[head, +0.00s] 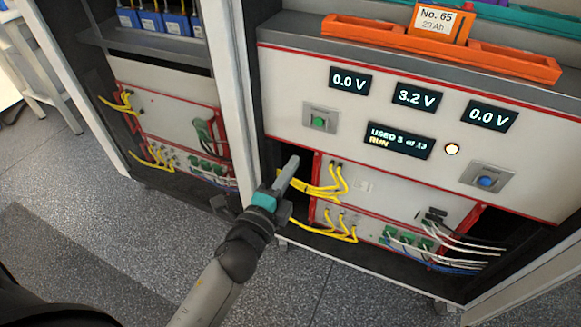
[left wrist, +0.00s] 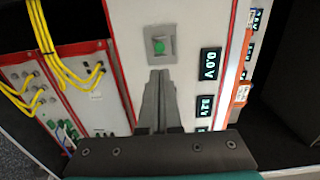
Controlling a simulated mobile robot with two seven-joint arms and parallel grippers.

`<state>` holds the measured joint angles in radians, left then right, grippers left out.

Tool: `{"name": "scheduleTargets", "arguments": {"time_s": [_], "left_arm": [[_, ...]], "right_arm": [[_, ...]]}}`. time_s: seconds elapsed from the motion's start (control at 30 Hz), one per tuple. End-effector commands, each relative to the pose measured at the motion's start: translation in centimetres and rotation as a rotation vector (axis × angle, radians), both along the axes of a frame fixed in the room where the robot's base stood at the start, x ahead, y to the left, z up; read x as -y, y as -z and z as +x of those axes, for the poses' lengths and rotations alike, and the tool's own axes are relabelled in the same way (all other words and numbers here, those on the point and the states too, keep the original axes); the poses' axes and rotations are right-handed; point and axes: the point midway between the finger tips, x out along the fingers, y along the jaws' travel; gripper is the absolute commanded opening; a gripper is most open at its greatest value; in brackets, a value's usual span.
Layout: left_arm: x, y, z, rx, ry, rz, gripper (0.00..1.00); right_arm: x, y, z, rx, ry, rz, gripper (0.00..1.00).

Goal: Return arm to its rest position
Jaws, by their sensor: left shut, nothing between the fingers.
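My left gripper (head: 288,172) is shut and empty in the head view. Its arm comes up from the bottom, and the gripper is in front of the cycler cabinet, near the yellow cables and below the green button (head: 319,122). In the left wrist view the two fingers (left wrist: 160,82) are together with nothing between them, and the green button (left wrist: 159,46) shows just beyond their tips. I cannot tell the exact gap between fingertips and panel. My right gripper is not in view.
An orange tray (head: 350,32) sits above. Yellow cables (head: 320,190) loop near my gripper. Floor (head: 80,220) is open at left.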

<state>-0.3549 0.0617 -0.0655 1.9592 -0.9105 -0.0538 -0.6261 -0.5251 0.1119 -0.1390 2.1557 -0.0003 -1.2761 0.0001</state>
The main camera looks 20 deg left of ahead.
Motion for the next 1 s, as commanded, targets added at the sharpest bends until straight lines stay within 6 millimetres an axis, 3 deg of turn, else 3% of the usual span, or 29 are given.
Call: {"name": "scheduleTargets", "arguments": {"time_s": [0.33,0.47,0.63,0.77,1.0], "left_arm": [[0.0,0.2,0.0,-0.006,0.000,-0.006,0.00],[0.0,2.3,-0.1,-0.072,-0.002,-0.065,0.00],[-0.1,9.1,-1.3,-0.273,-0.034,-0.256,0.00],[-0.5,15.0,-3.8,-0.447,-0.101,-0.421,0.00],[-1.9,24.1,-11.1,-0.746,-0.304,-0.694,0.00]], "right_arm": [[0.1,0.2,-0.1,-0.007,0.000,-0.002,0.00],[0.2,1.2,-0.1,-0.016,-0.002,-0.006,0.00],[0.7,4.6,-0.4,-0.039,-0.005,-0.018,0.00],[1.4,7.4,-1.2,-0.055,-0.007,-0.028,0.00],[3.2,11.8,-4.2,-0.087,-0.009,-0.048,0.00]]}}
